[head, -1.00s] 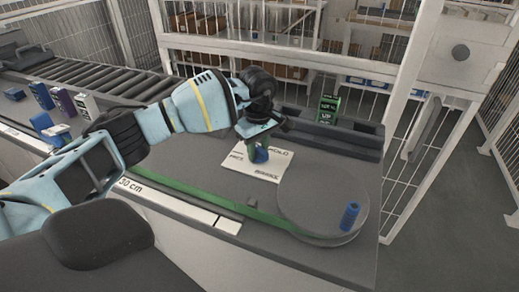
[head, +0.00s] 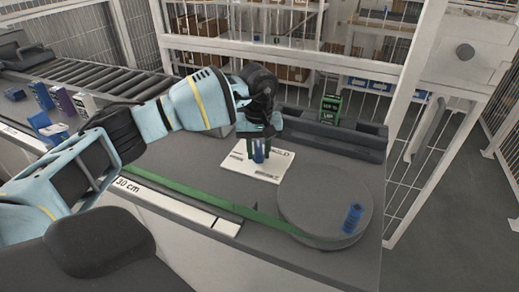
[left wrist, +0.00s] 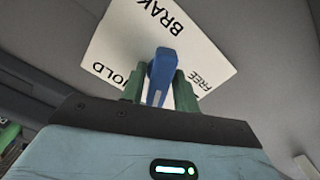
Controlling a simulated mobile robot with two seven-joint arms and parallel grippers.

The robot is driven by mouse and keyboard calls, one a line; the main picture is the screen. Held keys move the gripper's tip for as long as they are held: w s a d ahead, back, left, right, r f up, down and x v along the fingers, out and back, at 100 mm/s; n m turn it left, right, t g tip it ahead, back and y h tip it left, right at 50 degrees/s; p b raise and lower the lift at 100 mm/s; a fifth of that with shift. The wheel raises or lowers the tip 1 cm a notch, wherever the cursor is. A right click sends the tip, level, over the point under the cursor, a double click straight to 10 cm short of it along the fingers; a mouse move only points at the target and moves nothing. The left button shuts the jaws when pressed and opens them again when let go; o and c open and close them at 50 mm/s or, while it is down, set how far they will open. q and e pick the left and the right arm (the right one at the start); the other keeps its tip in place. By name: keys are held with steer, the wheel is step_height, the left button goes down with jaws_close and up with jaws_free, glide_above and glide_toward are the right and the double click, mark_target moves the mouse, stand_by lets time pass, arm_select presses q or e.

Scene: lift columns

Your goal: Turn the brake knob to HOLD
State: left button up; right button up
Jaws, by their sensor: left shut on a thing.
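The brake knob (head: 259,156) is a blue upright lever on a white plate (head: 270,177) on the grey bench. In the left wrist view the knob (left wrist: 161,72) stands over the plate (left wrist: 124,42), which carries the words BRAKE, HOLD and FREE. There HOLD is at the lower left and FREE at the lower right. The near end of the knob lies between these words. My left gripper (head: 259,148) points down from above, its green fingers shut on the knob, one on each side. The fingers also show in the left wrist view (left wrist: 160,88). My right gripper is out of view.
A round grey disc (head: 315,205) with a blue cylinder (head: 352,218) lies right of the plate. A green box (head: 329,108) stands at the dark rear tray (head: 350,142). A green strip (head: 190,194) runs along the front. Small boxes (head: 60,100) are at the far left.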

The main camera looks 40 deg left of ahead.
mark_target(258, 148)
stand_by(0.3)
arm_select(q)
steer(key=m, duration=0.3)
steer(key=shift+f+b, duration=0.1)
steer(key=shift+b, duration=0.25)
steer(key=shift+m, duration=1.2)
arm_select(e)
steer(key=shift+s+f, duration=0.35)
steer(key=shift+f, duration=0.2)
arm_select(q)
steer(key=o, duration=0.6)
steer(key=shift+o, duration=0.2)
steer(key=shift+r, duration=0.2)
steer(key=shift+r+p, duration=2.1)
steer(key=shift+r, duration=2.4)
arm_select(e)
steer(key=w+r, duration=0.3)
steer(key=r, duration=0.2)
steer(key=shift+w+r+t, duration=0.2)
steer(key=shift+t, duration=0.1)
